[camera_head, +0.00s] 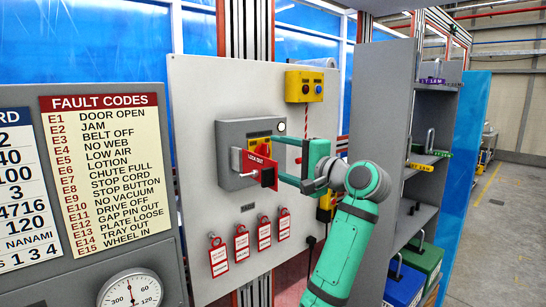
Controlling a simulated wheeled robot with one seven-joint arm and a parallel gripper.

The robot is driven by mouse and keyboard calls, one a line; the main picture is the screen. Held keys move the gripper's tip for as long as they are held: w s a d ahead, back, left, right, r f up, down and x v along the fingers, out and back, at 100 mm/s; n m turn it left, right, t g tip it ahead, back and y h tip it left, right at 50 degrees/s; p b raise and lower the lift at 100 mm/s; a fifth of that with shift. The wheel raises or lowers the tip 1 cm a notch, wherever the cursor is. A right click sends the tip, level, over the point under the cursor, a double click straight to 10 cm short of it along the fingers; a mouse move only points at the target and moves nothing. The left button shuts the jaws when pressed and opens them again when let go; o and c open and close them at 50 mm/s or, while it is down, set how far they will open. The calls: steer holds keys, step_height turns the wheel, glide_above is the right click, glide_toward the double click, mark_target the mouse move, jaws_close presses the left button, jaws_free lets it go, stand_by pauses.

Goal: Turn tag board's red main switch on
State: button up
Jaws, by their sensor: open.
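The tag board (200,110) is a pale grey panel left of centre. A grey switch box (228,134) is mounted on it. The red main switch handle (262,172) sticks out from the front of the box, with a red piece lettered LOCK OUT at it. A yellow label (261,141) shows behind. My gripper (277,158) is open, its two teal fingers pointing left at the box. The fingertips are above and below the right end of the red handle; I cannot tell whether they touch it. Part of the box's right side is hidden by my gripper.
Several red tags (241,243) hang in a row below the switch box. A yellow box (304,86) with red and blue buttons is at the upper right of the board. A grey shelf unit (378,110) stands close to the right of my arm. A fault-code board (104,170) is at left.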

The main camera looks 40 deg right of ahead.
steer(key=s, duration=0.7)
steer(key=shift+s+d, duration=0.25)
steer(key=shift+d, duration=0.05)
steer(key=shift+f, duration=0.1)
